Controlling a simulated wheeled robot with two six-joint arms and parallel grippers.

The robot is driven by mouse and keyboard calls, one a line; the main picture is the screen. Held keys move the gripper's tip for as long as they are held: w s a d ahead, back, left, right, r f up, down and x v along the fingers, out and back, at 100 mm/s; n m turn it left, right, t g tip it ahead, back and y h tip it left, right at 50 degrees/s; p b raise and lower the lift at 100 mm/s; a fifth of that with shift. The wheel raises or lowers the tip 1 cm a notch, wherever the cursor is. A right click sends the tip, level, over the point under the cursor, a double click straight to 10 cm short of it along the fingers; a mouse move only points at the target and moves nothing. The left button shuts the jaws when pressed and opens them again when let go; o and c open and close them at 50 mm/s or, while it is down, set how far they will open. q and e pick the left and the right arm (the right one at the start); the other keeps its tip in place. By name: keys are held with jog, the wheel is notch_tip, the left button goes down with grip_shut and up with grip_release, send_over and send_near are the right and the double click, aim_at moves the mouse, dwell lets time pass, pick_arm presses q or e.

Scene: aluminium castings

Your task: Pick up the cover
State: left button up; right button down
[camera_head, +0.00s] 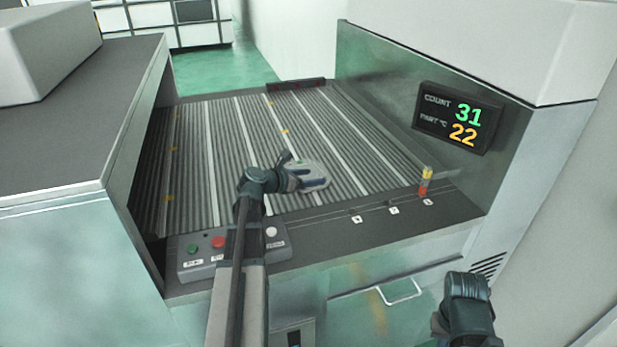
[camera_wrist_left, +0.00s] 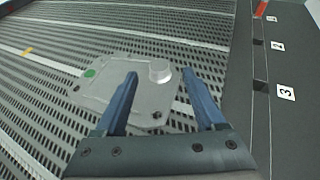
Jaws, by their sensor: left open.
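The cover (camera_wrist_left: 130,84) is a flat grey metal plate with a round raised boss and a green dot near one corner. It lies flat on the slatted conveyor bed. My left gripper (camera_wrist_left: 158,84) is open above it, and in the left wrist view its two blue fingers stand to either side of the boss. Whether they touch the cover cannot be told. In the head view the left gripper (camera_head: 310,176) is over the near part of the bed and largely hides the cover. My right arm's dark end shows at the lower right of the head view; its fingers are not visible.
A control box (camera_head: 232,251) with green, red and white buttons sits at the near left edge. A small red and yellow post (camera_head: 425,181) stands on the near right ledge by numbered labels. A display (camera_head: 457,118) reads 31 and 22. The far bed is clear.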

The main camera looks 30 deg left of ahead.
aim_at(319, 176)
pick_arm(q)
jog(key=b+x, duration=0.1)
jog(key=x, duration=0.2)
jog(key=shift+w+f, duration=0.2)
jog(key=shift+w, duration=0.1)
jog(key=shift+r, duration=0.1)
grip_shut()
